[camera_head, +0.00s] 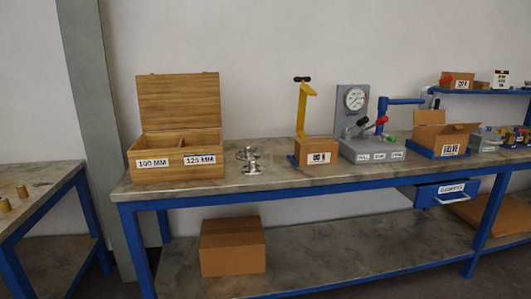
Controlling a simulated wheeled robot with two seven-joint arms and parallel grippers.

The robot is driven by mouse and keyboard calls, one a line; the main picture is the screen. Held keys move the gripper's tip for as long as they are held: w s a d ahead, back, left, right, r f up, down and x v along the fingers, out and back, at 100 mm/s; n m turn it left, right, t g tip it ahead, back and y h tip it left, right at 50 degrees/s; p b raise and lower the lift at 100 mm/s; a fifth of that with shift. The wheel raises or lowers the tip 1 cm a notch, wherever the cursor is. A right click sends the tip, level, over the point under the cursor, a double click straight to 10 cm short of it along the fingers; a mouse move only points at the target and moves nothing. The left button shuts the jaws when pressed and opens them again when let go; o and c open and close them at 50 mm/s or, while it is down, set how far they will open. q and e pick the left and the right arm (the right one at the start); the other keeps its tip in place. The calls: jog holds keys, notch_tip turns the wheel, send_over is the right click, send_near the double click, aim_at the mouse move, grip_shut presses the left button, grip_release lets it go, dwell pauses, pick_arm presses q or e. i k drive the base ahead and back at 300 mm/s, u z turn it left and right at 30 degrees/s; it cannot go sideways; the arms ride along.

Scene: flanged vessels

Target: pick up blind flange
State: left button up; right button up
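Small shiny metal flange parts (253,167) sit on the workbench (285,181), just right of the open wooden box (180,131). One part lies nearer the front edge and another sits just behind it. They overlap in the view, and they are too small to tell which one is the blind flange. The wooden box has a raised lid, a divider and two labels that read 100 MM and 125 MM. Neither of my grippers is in view.
Right of the flanges stand a labelled cardboard box (317,151), a yellow stand (303,108), a grey gauge rig (352,109) and a cardboard box marked VALVE (443,138). A brown carton (232,247) is on the lower shelf. A side table (38,193) is left. Bench before the flanges is clear.

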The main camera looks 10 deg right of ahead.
aim_at(247, 154)
jog(key=z, duration=0.5)
jog(key=i, duration=1.6)
jog(key=u, duration=0.65)
